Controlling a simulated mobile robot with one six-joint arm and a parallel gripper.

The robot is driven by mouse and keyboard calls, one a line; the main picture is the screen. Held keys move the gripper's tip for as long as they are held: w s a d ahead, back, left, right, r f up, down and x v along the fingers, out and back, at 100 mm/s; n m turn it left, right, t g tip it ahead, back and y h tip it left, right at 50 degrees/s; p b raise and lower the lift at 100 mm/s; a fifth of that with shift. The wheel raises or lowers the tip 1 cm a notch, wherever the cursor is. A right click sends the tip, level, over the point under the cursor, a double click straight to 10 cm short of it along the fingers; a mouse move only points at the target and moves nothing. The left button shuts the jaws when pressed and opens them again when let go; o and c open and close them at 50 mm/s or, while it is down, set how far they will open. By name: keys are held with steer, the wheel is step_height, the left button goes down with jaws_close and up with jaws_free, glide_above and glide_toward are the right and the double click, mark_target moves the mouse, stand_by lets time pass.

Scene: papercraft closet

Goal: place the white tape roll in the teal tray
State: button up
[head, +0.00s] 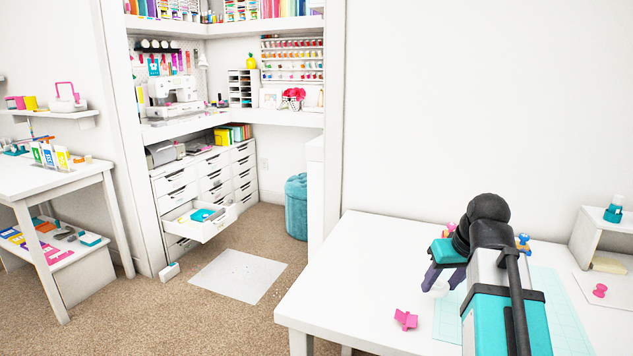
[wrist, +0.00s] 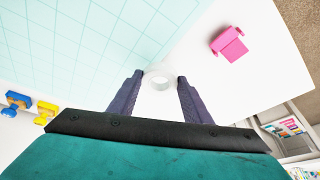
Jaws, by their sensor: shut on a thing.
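The white tape roll (wrist: 160,78) is between the fingertips of my gripper (wrist: 157,84) in the wrist view, and the gripper is shut on it. In the head view my gripper (head: 442,282) is above the white table near the left edge of the pale teal grid mat, and the roll is mostly hidden by the fingers. I cannot tell which thing is the teal tray. Small teal things show in the open drawer (head: 205,214) and on the left desk (head: 15,151).
A pink object (head: 405,319) lies on the table left of the grid mat (head: 565,320); it also shows in the wrist view (wrist: 228,43). A small white shelf (head: 603,218) with a teal bottle (head: 615,207) stands at right. Carpet separates this table from the left desk.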

steer(key=shift+m, duration=0.5)
steer(key=w+a, duration=0.1)
steer(key=a, duration=0.3)
steer(key=w+a, duration=0.2)
steer(key=a, duration=0.2)
steer(key=w+a+p, duration=0.1)
steer(key=a, duration=0.3)
steer(key=shift+w+a+r, duration=0.2)
steer(key=shift+a+r, duration=0.15)
steer(key=shift+r, duration=0.05)
step_height(320, 180, up, 11)
steer(key=w+p, duration=0.2)
steer(key=p, duration=1.4)
steer(key=shift+w, duration=0.25)
steer(key=shift+f, duration=0.1)
steer(key=s+f, duration=0.5)
steer(key=f, duration=0.1)
steer(key=shift+f, duration=0.35)
steer(key=shift+s, duration=0.15)
